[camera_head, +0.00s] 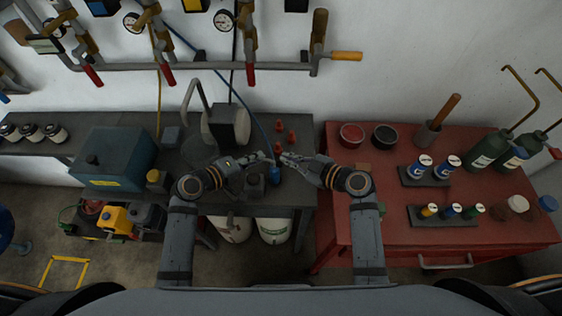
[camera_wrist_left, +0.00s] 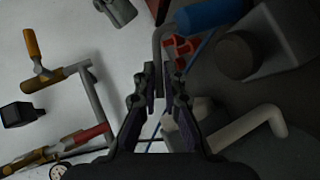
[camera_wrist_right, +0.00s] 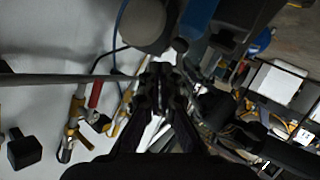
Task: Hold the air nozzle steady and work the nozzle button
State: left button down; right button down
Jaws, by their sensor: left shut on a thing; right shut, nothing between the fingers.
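The air nozzle (camera_head: 274,174) has a blue body and stands at the right end of the dark bench, near a blue hose. In the left wrist view its blue body (camera_wrist_left: 208,14) and a bent grey tube show just beyond my fingertips. My left gripper (camera_head: 266,158) is shut on what looks like that grey tube. My right gripper (camera_head: 286,158) is shut and empty, close to the left gripper's tips. In the right wrist view a blue body (camera_wrist_right: 198,16) lies just beyond the right fingertips (camera_wrist_right: 160,72). I cannot make out the nozzle button.
A bench grinder-like machine (camera_head: 228,124) and a teal box (camera_head: 116,157) are to the left. A red table (camera_head: 400,237) with bottles, bowls and small cans is to the right.

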jog(key=shift+s+d+r, duration=0.1)
jog(key=shift+d+r, duration=0.3)
jog(key=shift+r, duration=0.35)
jog(key=shift+d+r, duration=0.45)
jog(key=shift+r, duration=0.25)
jog(key=shift+s+d+r, duration=0.1)
jog(key=shift+d+r, duration=0.3)
jog(key=shift+r, duration=0.35)
dwell(0.4)
jog(key=d+r, duration=0.2)
jog(key=r, duration=0.1)
jog(key=shift+r, duration=0.1)
jog(key=shift+a, duration=0.1)
jog(key=a+f, duration=0.4)
jog(key=f, duration=0.3)
jog(key=shift+w+a+f, duration=0.15)
jog(key=shift+w+f, duration=0.05)
jog(key=shift+f, duration=0.1)
jog(key=shift+a+f, duration=0.1)
jog(key=shift+f, duration=0.05)
dwell(1.3)
